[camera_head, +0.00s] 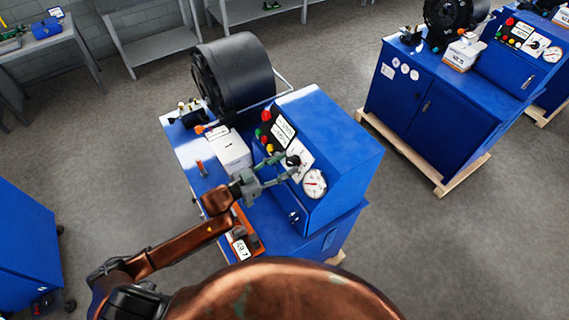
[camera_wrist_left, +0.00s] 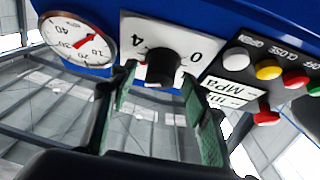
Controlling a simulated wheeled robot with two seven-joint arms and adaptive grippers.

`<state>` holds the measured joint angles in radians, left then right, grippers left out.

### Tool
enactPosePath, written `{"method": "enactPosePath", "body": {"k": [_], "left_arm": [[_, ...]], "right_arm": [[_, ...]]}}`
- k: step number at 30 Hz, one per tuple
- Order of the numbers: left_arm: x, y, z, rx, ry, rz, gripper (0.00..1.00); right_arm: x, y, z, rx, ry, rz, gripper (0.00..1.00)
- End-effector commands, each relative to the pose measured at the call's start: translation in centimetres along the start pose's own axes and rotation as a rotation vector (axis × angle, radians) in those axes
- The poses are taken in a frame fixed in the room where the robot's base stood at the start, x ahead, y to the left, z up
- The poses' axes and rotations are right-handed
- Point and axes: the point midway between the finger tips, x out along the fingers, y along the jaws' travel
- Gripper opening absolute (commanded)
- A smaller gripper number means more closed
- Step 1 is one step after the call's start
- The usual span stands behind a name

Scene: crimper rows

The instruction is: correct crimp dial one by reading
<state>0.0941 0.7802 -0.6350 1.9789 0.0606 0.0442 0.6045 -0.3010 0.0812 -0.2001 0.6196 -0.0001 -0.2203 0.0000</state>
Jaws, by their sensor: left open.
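The blue crimping machine (camera_head: 340,150) stands in the middle of the head view. On its sloped panel is a black dial knob (camera_wrist_left: 163,68) on a white plate (camera_wrist_left: 133,27) marked 4 and 0; the knob also shows in the head view (camera_head: 293,160). A round white gauge with a red needle (camera_wrist_left: 82,40) is beside the plate. My left gripper (camera_head: 283,168) is open at the panel, its green-faced fingers (camera_wrist_left: 160,90) on either side of the knob. I cannot tell whether they touch it. My right gripper is out of view.
Green, yellow and red buttons (camera_head: 266,132) sit near the dial. A white box (camera_head: 230,150) and an orange tray with a small display (camera_head: 240,248) rest on the machine's top. Another blue machine (camera_head: 440,95) stands right, with bare floor between.

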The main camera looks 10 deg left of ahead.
Motion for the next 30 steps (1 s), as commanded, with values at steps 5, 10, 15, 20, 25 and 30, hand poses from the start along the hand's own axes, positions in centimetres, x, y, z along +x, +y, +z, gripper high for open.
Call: {"method": "enactPosePath", "body": {"k": [5,10,15,20,25,30], "left_arm": [[-0.03,0.00,0.04,0.000,0.000,0.000,0.40],[-0.04,-0.01,0.03,0.000,0.000,0.000,0.28],[-0.05,-0.01,0.03,0.000,0.000,0.000,0.17],[-0.05,-0.01,0.03,0.000,0.000,0.000,0.06],[-0.05,-0.03,0.03,0.004,-0.001,0.002,0.02],[-0.03,-0.11,0.08,0.038,-0.002,0.023,0.02]], "right_arm": [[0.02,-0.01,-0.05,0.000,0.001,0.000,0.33],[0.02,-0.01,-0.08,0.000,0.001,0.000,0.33],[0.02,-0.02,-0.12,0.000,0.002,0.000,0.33],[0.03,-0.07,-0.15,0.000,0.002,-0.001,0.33],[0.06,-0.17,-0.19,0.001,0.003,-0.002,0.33],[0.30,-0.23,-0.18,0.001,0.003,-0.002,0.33]]}}
